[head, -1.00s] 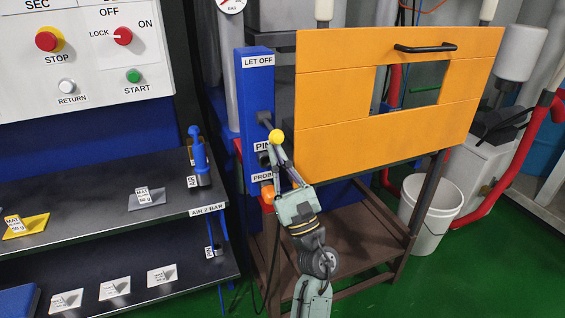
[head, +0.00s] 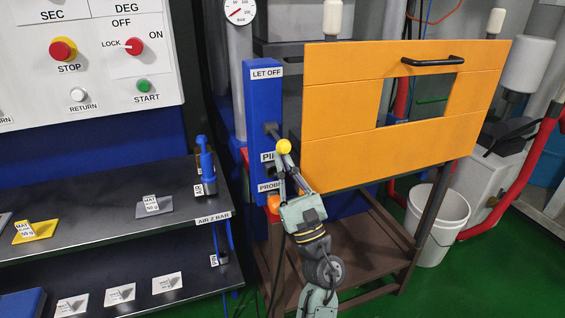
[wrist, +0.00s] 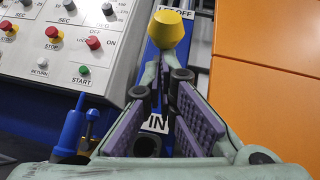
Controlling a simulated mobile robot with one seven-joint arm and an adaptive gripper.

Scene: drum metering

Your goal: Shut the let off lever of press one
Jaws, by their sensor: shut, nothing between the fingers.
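The let off lever is a dark arm on the blue post (head: 262,105) under the LET OFF label, ending in a yellow ball knob (head: 283,146). The lever slants out and down from the post. The knob also shows at the top of the wrist view (wrist: 170,28). My gripper (head: 281,167) is just below the knob, pointing up at it. In the wrist view its fingertips (wrist: 163,66) are together, with nothing between them, right under the knob. I cannot tell whether they touch it.
An orange guard panel (head: 340,160) with a black handle stands close to the right of the lever. An orange knob (head: 273,202) sits low on the post near my gripper. A shelf (head: 110,230) with a blue valve (head: 206,165) lies to the left.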

